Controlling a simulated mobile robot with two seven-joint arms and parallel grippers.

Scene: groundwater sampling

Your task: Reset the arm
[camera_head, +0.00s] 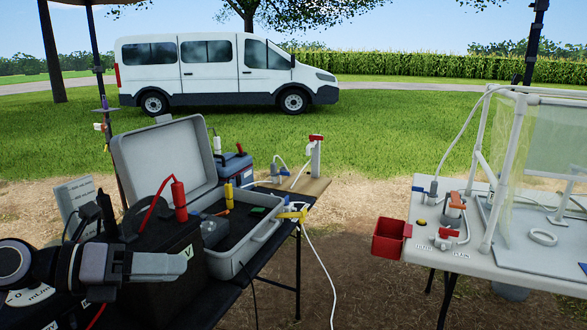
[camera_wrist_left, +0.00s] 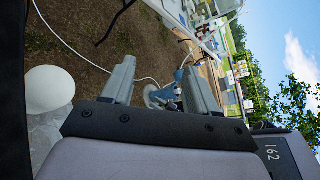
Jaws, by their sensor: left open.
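My left gripper (camera_head: 182,266) comes in from the left in the head view, held low in front of the dark battery-like box with red and black leads (camera_head: 165,235). In the left wrist view the two grey fingers of the left gripper (camera_wrist_left: 158,68) stand wide apart with nothing held between them. A blue and white fitting (camera_wrist_left: 165,92) shows beyond the fingers, apart from them as far as I can tell. My right gripper is in neither view.
An open grey case (camera_head: 258,240) stands on the dark left table. A white table (camera_head: 500,265) with a tubed frame is at right, with a red bin (camera_head: 388,238) at its edge. Bare ground lies between the tables. A white round object (camera_wrist_left: 48,88) shows near the left gripper.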

